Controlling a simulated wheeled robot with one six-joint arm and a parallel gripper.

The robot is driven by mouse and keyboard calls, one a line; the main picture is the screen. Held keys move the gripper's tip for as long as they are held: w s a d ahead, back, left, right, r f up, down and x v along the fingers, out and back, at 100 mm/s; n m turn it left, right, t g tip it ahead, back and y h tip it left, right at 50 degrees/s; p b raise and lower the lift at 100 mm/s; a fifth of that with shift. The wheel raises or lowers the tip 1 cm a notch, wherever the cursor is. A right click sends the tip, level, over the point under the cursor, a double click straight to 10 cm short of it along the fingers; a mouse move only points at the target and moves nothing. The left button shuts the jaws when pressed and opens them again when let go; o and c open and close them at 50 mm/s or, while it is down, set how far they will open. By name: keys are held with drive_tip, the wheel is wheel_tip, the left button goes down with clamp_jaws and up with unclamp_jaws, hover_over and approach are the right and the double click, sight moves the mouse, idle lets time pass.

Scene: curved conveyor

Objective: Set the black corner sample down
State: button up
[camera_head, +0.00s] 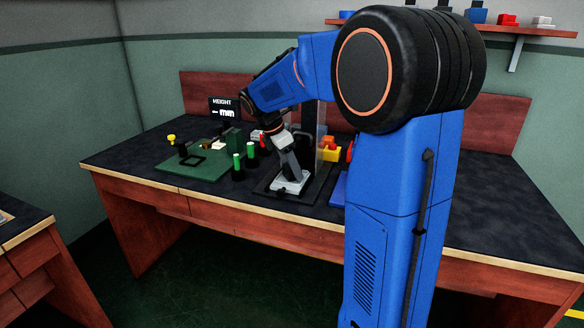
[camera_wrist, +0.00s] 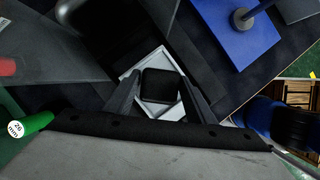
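In the wrist view, a black block with rounded corners (camera_wrist: 160,85), which looks like the black corner sample, shows between the two fingers of my gripper (camera_wrist: 160,80). A pale square plate (camera_wrist: 147,61) lies under it. The fingers stand close on either side of the block; whether they touch it is not clear. In the head view, my gripper (camera_head: 290,172) points down, low over the pale plate (camera_head: 288,186) on a dark base. The block cannot be made out there.
Two green-topped posts (camera_head: 244,158) stand just left of the plate, and a green board (camera_head: 195,168) lies farther left. A height display (camera_head: 224,107) stands behind. A blue plate (camera_wrist: 237,35) with a grey knob and yellow and red parts (camera_head: 331,150) are to the right.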

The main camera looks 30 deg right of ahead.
drive_tip(key=v, duration=1.2)
drive_tip(key=shift+r, duration=0.2)
drive_tip(key=s+a+f+m+t+y, duration=0.1)
drive_tip(key=s+a+f+m, duration=0.2)
drive_tip(key=s, duration=0.7)
drive_tip(key=s+a+f+m+t+y, duration=0.2)
drive_tip(key=s+a+f+m, duration=0.2)
drive_tip(key=s+f+m, duration=0.3)
drive_tip(key=s+a+f+m+t+y, duration=0.1)
drive_tip(key=s+a+f+m, duration=0.3)
drive_tip(key=s, duration=0.9)
drive_tip(key=f+m+t, duration=0.1)
drive_tip(key=m, duration=0.1)
drive_tip(key=shift+s+f+m+y, duration=0.3)
drive_tip(key=shift+s+f, duration=0.1)
